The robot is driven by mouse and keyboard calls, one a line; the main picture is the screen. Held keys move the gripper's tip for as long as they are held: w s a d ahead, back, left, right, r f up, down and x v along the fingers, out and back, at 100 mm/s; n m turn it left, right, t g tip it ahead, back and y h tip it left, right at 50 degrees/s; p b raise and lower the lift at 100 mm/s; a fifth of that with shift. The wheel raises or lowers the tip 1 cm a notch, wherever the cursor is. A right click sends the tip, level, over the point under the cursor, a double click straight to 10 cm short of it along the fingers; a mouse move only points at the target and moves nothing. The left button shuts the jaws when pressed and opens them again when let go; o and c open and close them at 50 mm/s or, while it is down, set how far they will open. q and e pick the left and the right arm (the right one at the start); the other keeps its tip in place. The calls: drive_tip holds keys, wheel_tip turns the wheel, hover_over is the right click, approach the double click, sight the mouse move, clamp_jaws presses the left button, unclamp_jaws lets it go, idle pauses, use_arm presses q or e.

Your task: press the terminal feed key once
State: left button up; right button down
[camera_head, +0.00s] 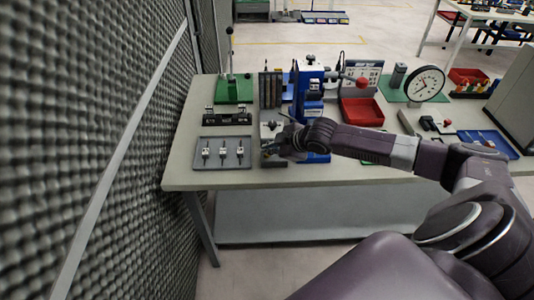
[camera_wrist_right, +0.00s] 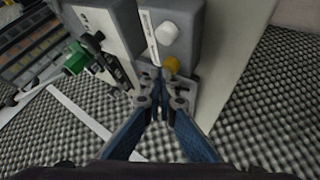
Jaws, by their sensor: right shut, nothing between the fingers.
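The terminal (camera_wrist_right: 190,15) is a grey box that fills the upper middle of the right wrist view. It has a white round knob or key (camera_wrist_right: 167,32), a yellow key (camera_wrist_right: 171,63) below it and a printed white strip (camera_wrist_right: 150,38). I cannot read which key is the feed key. My right gripper (camera_wrist_right: 165,88) is shut and empty. Its fingertips are just below the yellow key in the picture; I cannot tell whether they touch. In the head view my right gripper (camera_head: 272,147) is at the table's front, partly covering the terminal (camera_head: 268,130). My left gripper is not in view.
A grey tray (camera_head: 240,163) with small parts lies left of the gripper. A blue press (camera_head: 308,104) stands close behind my right wrist. A red bin (camera_head: 362,116) and a dial gauge (camera_head: 425,84) stand further right. A foam wall (camera_head: 90,130) borders the table's left.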

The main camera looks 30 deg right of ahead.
drive_tip(key=shift+f, duration=0.4)
drive_tip(key=shift+r, duration=0.1)
idle(0.4)
drive_tip(key=shift+r+p, duration=0.9)
drive_tip(key=shift+p, duration=0.1)
wheel_tip(320, 180, up, 5)
drive_tip(key=p, duration=0.5)
idle(0.4)
